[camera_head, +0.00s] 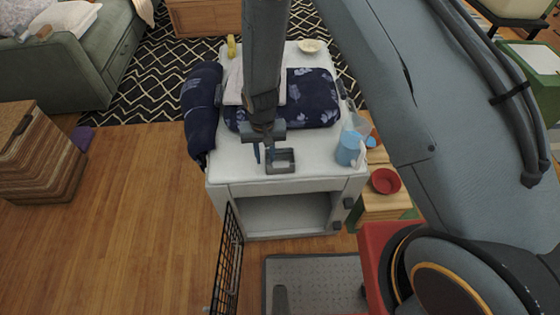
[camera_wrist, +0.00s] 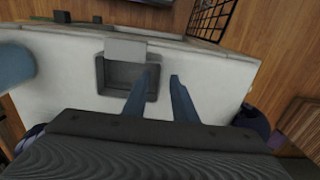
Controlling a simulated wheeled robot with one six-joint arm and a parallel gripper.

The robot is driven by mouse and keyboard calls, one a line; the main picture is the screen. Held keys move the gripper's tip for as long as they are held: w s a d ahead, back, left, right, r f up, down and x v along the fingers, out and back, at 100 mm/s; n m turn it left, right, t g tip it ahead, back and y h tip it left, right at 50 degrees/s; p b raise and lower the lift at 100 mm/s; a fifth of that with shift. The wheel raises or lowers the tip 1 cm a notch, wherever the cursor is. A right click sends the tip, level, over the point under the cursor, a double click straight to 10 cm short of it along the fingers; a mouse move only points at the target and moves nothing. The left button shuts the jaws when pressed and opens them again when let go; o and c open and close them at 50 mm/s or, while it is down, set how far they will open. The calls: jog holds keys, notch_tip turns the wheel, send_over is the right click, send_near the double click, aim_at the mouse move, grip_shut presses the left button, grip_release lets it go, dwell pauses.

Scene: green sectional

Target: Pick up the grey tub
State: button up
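The grey tub (camera_head: 281,168) is a small, open, square-edged container on the white cabinet top (camera_head: 315,165), near its front edge. In the wrist view the tub (camera_wrist: 103,76) is upright and looks empty, with a lighter grey panel at its far side. My gripper (camera_head: 263,152) is over the cabinet top at the tub's left side in the head view. In the wrist view its two blue fingers (camera_wrist: 163,76) are apart, with nothing gripped. One finger overlaps the tub's inside and the other is outside, with the tub's right wall between them in the picture. Contact cannot be told.
A blue cup (camera_head: 348,149) stands right of the tub. A dark blue patterned cloth (camera_head: 312,100) lies behind it, and a dark bundle (camera_head: 202,105) hangs at the left edge. A black wire grid (camera_head: 228,265) stands in front. A red bowl (camera_head: 385,181) is at the right.

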jog(key=shift+f, duration=0.85)
grip_shut()
jog(key=shift+r, duration=0.15)
